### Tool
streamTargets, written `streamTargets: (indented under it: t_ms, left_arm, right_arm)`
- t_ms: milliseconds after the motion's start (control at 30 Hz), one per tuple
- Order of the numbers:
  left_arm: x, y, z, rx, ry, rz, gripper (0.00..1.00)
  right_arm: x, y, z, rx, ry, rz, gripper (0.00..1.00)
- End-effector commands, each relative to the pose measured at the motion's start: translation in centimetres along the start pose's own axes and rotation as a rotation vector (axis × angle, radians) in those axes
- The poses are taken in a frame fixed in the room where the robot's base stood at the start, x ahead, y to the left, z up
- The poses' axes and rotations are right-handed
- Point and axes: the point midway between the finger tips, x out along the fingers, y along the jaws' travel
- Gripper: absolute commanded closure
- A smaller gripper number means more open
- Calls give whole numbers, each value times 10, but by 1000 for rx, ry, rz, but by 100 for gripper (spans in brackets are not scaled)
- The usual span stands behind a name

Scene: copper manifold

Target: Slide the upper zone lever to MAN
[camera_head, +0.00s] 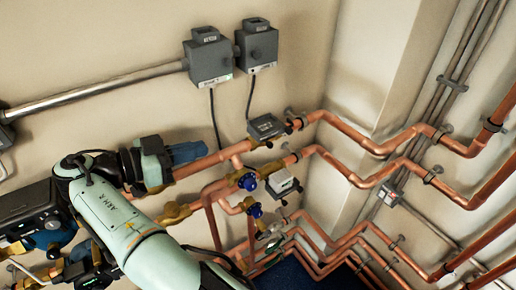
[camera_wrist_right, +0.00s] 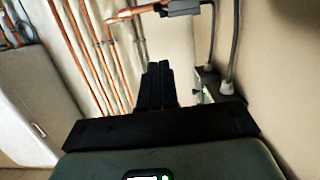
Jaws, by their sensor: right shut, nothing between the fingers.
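The upper zone valve head is a grey box (camera_head: 265,126) on the upper copper pipe, right of centre in the head view. A similar grey box shows at the top edge of the wrist view (camera_wrist_right: 181,7). Its lever and markings are too small to read. My right gripper (camera_head: 175,157) is left of the box, in front of the wall, and its fingers are hard to make out in the head view. In the wrist view its black fingers (camera_wrist_right: 157,75) are shut and empty, well apart from the box. My left gripper is not in view.
Two grey wall boxes (camera_head: 208,62) (camera_head: 257,48) with hanging cables are above the pipes. A paler valve head (camera_head: 284,182) is on the lower pipe, near blue-handled valves (camera_head: 247,181). Copper pipes (camera_head: 345,128) run right around the corner.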

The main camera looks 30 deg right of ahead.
Motion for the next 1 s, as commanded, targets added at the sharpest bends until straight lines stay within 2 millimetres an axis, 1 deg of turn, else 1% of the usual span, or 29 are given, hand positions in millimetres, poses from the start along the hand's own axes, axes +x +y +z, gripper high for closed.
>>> streamTargets:
  t_ms: [33, 233, 600, 633, 700, 800, 1000]
  left_arm:
    - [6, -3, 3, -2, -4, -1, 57]
    - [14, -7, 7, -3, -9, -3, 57]
    - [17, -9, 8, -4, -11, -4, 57]
    - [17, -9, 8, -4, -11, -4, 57]
    - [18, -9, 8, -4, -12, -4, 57]
    - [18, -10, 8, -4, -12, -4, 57]
    - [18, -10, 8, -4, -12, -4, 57]
  right_arm:
    - [13, 1, 2, -3, -2, 3, 100]
    - [57, 1, 1, -2, -2, 3, 100]
    - [136, 0, -1, 0, -1, 3, 100]
    - [142, 0, -1, 0, -2, 2, 100]
    - [149, 0, 9, -3, 0, 1, 100]
    - [158, 0, 18, -2, 1, 1, 100]
    - [166, 0, 27, 0, 0, 1, 100]
